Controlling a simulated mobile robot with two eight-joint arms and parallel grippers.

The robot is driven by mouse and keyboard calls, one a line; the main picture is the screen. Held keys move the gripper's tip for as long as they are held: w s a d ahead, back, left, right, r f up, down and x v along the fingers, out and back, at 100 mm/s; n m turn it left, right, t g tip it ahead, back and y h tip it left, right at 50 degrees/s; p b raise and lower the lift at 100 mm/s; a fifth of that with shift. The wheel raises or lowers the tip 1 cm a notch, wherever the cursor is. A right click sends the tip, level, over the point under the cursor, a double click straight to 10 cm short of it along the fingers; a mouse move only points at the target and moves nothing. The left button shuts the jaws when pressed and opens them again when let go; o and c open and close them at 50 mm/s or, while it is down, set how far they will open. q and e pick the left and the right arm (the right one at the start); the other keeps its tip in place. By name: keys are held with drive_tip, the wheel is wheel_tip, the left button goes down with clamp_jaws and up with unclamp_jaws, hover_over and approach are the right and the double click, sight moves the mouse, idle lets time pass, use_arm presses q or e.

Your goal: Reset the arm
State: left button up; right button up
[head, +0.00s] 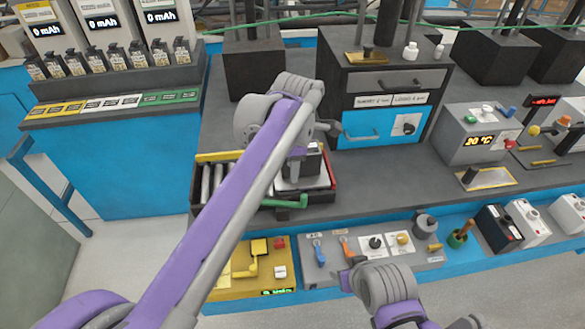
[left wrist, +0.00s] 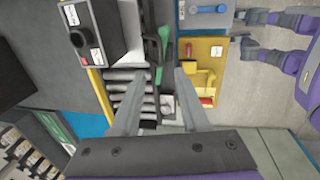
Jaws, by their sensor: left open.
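My left arm (head: 235,200) reaches in the head view from the lower left over the bench. Its wrist is above the roller tray (head: 197,187), and the arm hides much of the gripper there. The tray's rollers (left wrist: 124,102) lie below the fingers. My right arm (head: 385,287) is low in the head view, in front of the lower control shelf. Its gripper end is small and dark, and I cannot tell its jaw state.
A black-and-blue cabinet (head: 385,130) stands behind the tray. Battery cells (head: 160,52) line a rack at left. A yellow panel (head: 245,278) and a grey switch panel (head: 325,272) sit in front below. A temperature box (head: 465,150) stands at right.

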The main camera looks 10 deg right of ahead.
use_arm(q)
drive_tip(key=s+a+f+m+t, duration=0.1)
drive_tip(key=s+a+m, duration=0.4)
drive_tip(key=a, duration=0.6)
drive_tip(key=s+a+f+m+t, duration=0.2)
drive_tip(key=s+a+f+m, duration=1)
drive_tip(key=s+a, duration=0.3)
drive_tip(key=shift+s+a+f+m+t, duration=0.2)
drive_tip(key=shift+s+a+m+t, duration=0.15)
drive_tip(key=shift+s, duration=0.6)
